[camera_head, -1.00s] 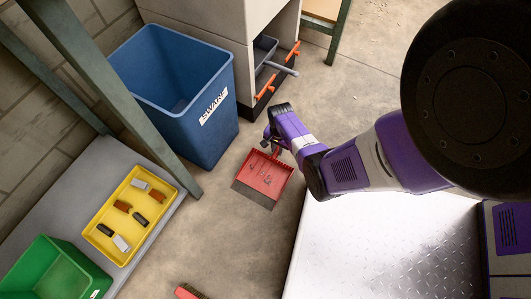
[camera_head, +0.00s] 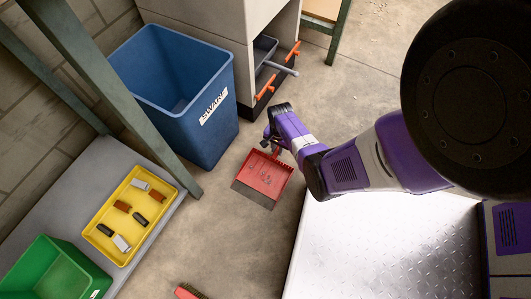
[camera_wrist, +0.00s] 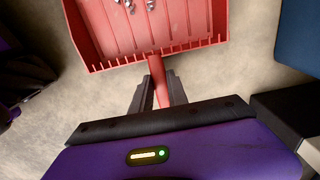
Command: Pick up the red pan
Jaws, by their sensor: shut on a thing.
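The red pan (camera_head: 264,177) is a flat dustpan on or just above the concrete floor, right of the blue bin; I cannot tell if it touches the floor. Small grey bits lie in it. In the wrist view the pan (camera_wrist: 155,35) fills the top, with its toothed back edge towards me and its handle running down between my fingers. My gripper (camera_wrist: 158,92) is shut on that handle. In the head view my gripper (camera_head: 274,145) is at the pan's upper end, and my wrist partly hides the handle.
A blue bin (camera_head: 170,85) stands close on the left. A yellow tray (camera_head: 128,213) with several small blocks and a green bin (camera_head: 50,270) are at left. A red object (camera_head: 187,292) lies at the bottom edge. Floor below the pan is clear.

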